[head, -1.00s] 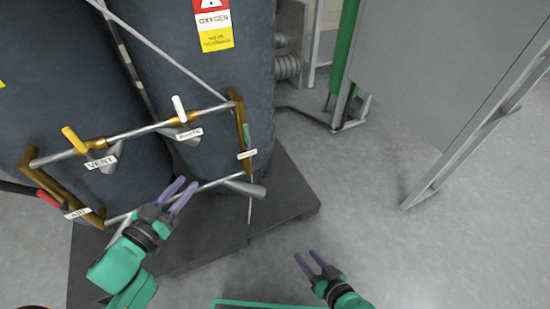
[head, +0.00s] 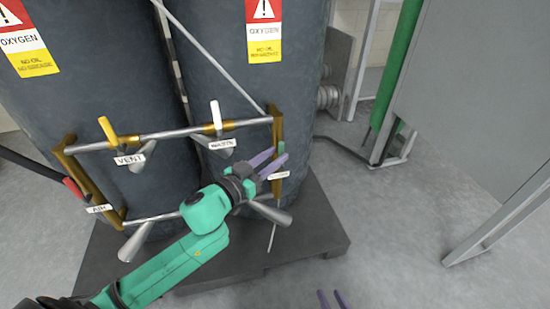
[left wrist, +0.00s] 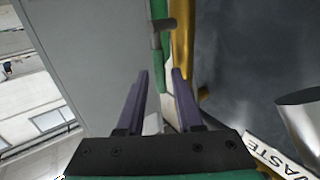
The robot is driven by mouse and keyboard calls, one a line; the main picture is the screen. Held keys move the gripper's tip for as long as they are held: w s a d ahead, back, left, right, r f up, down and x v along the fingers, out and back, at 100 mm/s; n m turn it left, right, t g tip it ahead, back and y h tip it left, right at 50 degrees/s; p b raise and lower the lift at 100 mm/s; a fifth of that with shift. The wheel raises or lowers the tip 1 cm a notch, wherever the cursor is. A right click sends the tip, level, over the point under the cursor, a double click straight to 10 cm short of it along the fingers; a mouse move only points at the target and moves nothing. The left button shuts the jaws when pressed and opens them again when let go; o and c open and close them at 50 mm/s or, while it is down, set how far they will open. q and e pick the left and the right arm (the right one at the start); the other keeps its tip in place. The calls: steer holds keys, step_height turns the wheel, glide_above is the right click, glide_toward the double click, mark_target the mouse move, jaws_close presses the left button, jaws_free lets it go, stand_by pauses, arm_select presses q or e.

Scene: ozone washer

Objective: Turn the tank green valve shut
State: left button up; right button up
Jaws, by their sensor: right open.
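The green valve handle (head: 281,148) is a small upright lever at the right end of the pipe frame on the front of the right dark tank. My left gripper (head: 277,156) is right by it, its purple fingers pointing at the lever and partly covering it. In the left wrist view, the two fingers (left wrist: 160,72) are apart, with green and brass parts just beyond their tips. I cannot tell whether they touch the lever. My right gripper (head: 332,299) shows only its open fingertips at the bottom edge.
The brass and steel pipe frame (head: 180,133) carries a yellow VENT handle (head: 107,129), a white handle (head: 216,114) and a red handle (head: 73,188). Grey cones stick out below. The tanks stand on a dark pallet (head: 318,232). A grey panel (head: 475,90) stands right; the floor between is clear.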

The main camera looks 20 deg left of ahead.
arm_select(q)
steer(key=shift+w+d, duration=0.1)
steer(key=shift+w, duration=0.2)
steer(key=shift+c, duration=0.3)
jaws_close()
stand_by(1.0)
